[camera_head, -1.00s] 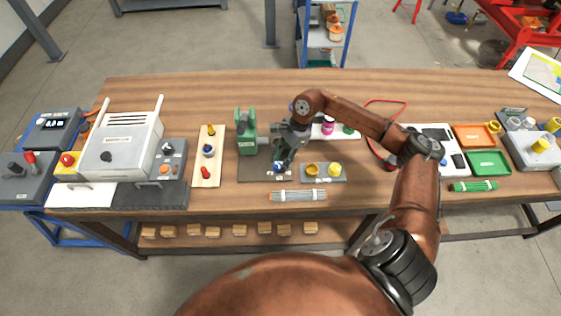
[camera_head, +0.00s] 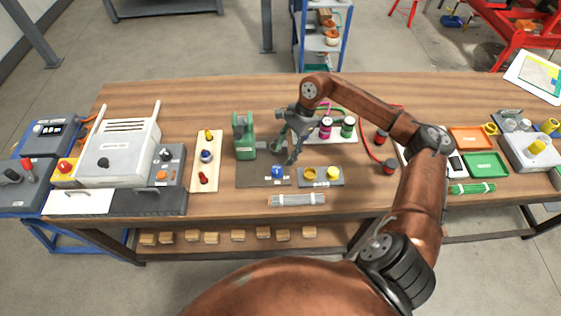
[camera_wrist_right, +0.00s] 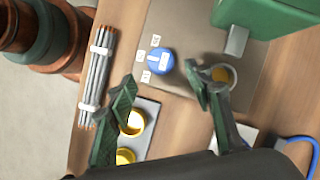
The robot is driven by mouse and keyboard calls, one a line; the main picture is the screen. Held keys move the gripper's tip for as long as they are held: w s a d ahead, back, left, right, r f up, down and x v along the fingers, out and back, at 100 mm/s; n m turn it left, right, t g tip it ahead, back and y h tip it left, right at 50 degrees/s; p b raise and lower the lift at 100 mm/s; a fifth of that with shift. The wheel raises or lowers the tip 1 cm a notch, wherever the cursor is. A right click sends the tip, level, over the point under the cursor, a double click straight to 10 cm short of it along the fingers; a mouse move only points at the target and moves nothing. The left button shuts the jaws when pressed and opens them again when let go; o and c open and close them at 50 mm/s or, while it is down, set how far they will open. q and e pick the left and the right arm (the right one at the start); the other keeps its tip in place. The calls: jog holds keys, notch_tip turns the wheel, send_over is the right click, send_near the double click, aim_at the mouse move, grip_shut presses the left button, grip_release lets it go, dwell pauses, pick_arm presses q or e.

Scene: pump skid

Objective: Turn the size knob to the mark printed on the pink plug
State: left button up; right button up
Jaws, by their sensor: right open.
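The blue size knob (camera_head: 278,171) sits on a dark plate (camera_head: 252,175) before the green pump body (camera_head: 243,137). In the right wrist view the knob (camera_wrist_right: 160,61) has a white pointer line and small white labels around its left side; their print is too small to read. The pink plug (camera_head: 326,128) stands on a white tray behind and right of the knob; its mark cannot be read. My right gripper (camera_head: 284,153) is open and empty, above and just behind the knob, apart from it. Its fingers (camera_wrist_right: 160,82) spread either side of the knob in the wrist view. My left gripper is out of view.
A grey plate (camera_head: 320,184) with two yellow-orange round parts lies right of the knob. A bundle of grey rods (camera_head: 297,199) lies in front. A green plug (camera_head: 347,127) stands beside the pink one. A red cable (camera_head: 366,140) and dark red cylinders (camera_head: 381,137) are farther right.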

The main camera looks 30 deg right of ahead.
jog(key=shift+v, duration=2.35)
